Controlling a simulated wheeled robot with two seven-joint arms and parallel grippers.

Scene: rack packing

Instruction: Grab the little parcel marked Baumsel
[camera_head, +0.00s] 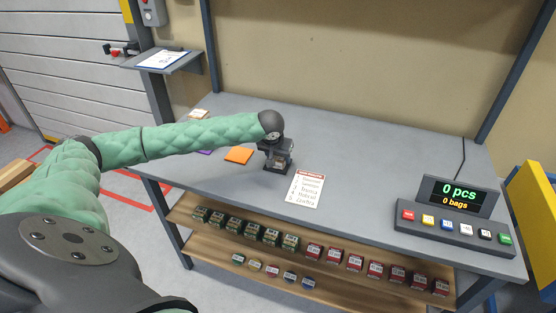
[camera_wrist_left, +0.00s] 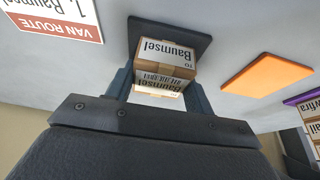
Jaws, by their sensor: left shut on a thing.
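The little parcel marked Baumsel (camera_wrist_left: 166,55) is a small cardboard box with white "TO Baumsel" labels, seen in the left wrist view. My left gripper (camera_wrist_left: 158,85) is shut on it, one finger on each side. A dark grey square pad (camera_wrist_left: 146,27) shows directly beyond the parcel; I cannot tell whether the parcel touches it. In the head view my left gripper (camera_head: 277,156) is low over the grey table, and it mostly hides the parcel. My right gripper is not in view.
An orange pad (camera_head: 238,155) lies bare left of the gripper. A purple pad (camera_wrist_left: 303,97) carries another labelled parcel (camera_wrist_left: 312,112). A van route sheet (camera_head: 304,189) lies in front. A button console (camera_head: 455,228) stands at right. Shelves below hold several small boxes (camera_head: 313,250).

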